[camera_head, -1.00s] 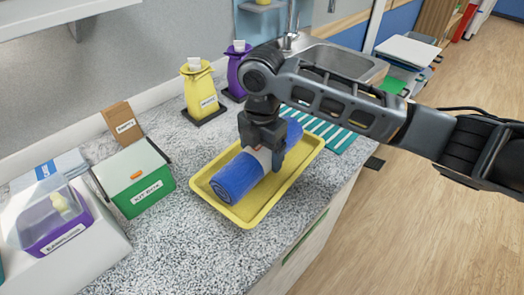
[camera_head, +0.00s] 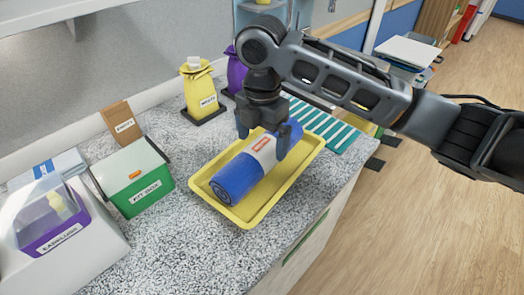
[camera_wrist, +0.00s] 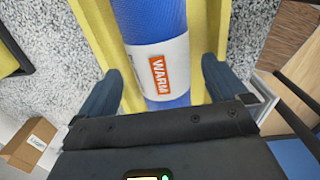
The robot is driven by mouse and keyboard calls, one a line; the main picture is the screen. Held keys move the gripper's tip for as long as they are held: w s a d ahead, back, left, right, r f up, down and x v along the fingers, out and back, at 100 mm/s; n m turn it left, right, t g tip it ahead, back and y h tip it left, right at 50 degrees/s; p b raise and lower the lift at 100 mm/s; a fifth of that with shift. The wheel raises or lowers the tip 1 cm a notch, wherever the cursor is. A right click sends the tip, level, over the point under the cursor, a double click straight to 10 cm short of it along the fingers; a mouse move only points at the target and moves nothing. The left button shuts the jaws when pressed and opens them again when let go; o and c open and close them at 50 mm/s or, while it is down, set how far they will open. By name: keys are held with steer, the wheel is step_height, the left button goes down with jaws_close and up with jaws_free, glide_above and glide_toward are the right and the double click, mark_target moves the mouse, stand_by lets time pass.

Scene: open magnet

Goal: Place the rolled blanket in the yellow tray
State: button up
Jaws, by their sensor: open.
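The rolled blanket (camera_head: 240,178) is blue with a white band and an orange-red label. It lies lengthwise inside the yellow tray (camera_head: 248,218) on the speckled counter. My gripper (camera_head: 265,140) is open just above the blanket's middle, with a finger on each side. In the wrist view my gripper (camera_wrist: 152,88) has its fingers spread apart, and the blanket (camera_wrist: 152,22) with its "WARM" label lies between and beyond them, not held. The yellow tray (camera_wrist: 207,25) shows on both sides of the blanket. The far end of the blanket is partly hidden behind my gripper in the head view.
A green and white kit box (camera_head: 138,183) and a purple earplug box (camera_head: 55,222) stand on the left. A teal striped mat (camera_head: 318,122) lies behind the tray. The counter's front is clear.

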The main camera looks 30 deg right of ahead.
mark_target(262, 144)
step_height(262, 144, up, 8)
steer(key=shift+f+b, duration=0.15)
steer(key=shift+b, duration=0.2)
